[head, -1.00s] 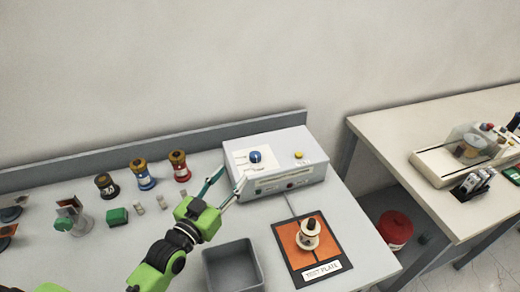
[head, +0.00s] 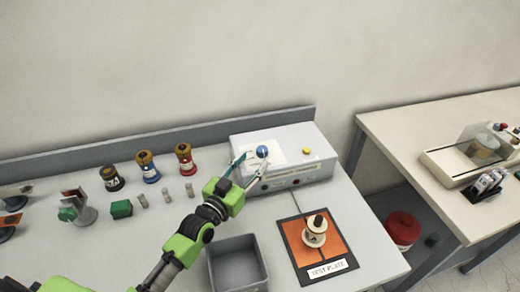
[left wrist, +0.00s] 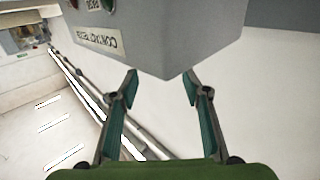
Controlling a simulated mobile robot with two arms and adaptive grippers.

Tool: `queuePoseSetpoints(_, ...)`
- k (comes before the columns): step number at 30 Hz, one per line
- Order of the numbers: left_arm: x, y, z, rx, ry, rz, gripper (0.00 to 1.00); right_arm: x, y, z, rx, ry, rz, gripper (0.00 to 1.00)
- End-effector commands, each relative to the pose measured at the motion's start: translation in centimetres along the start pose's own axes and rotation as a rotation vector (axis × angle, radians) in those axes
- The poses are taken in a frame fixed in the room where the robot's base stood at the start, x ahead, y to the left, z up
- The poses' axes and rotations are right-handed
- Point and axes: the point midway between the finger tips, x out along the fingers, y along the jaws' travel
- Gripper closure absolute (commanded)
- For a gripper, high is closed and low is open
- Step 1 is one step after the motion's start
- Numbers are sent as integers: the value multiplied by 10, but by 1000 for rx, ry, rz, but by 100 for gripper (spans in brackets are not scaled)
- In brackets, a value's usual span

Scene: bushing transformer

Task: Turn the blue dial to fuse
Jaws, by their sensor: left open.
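The blue dial (head: 262,151) is a round knob on a white panel on top of the grey control box (head: 310,168) at the back of the bench. Its label text is too small to read. My left gripper (head: 251,168) is open and empty, its teal fingers spread at the front left of the box, a little short of the dial. In the left wrist view my open fingers (left wrist: 162,88) show with a corner of the box (left wrist: 165,35) between and beyond them; the dial is not in that view. My right gripper is not in view.
A yellow button (head: 306,151) sits right of the dial. In front are a grey bin (head: 238,240) and an orange test plate (head: 298,250) holding a bushing (head: 314,233). Several bushings (head: 147,164) and small parts stand to the left. A second table (head: 405,130) is at right.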

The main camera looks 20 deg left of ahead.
Motion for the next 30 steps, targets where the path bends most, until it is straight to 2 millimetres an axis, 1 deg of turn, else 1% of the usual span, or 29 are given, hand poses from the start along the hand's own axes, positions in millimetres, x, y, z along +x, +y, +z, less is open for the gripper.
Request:
queuePoseSetpoints(1,11,0,-3,0,2,-1,57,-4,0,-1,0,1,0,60)
queuePoseSetpoints(3,23,0,-3,-1,2,0,57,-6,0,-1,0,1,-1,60)
queuePoseSetpoints(6,37,0,-3,0,2,-1,57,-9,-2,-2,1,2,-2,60)
queuePoseSetpoints(9,47,0,-1,-1,1,0,57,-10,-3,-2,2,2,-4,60)
queuePoseSetpoints(15,57,0,-1,0,1,0,57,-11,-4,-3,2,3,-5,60)
queuePoseSetpoints(23,58,0,0,0,1,0,57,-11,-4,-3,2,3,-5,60)
queuePoseSetpoints(24,58,0,0,0,1,0,62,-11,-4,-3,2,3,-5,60)
queuePoseSetpoints(26,58,0,0,0,1,0,78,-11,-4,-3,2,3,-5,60)
queuePoseSetpoints(27,58,0,0,0,1,0,88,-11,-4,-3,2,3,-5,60)
queuePoseSetpoints(28,58,0,0,0,1,0,95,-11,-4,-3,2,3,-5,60)
queuePoseSetpoints(30,58,0,0,0,1,0,95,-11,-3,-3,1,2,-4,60)
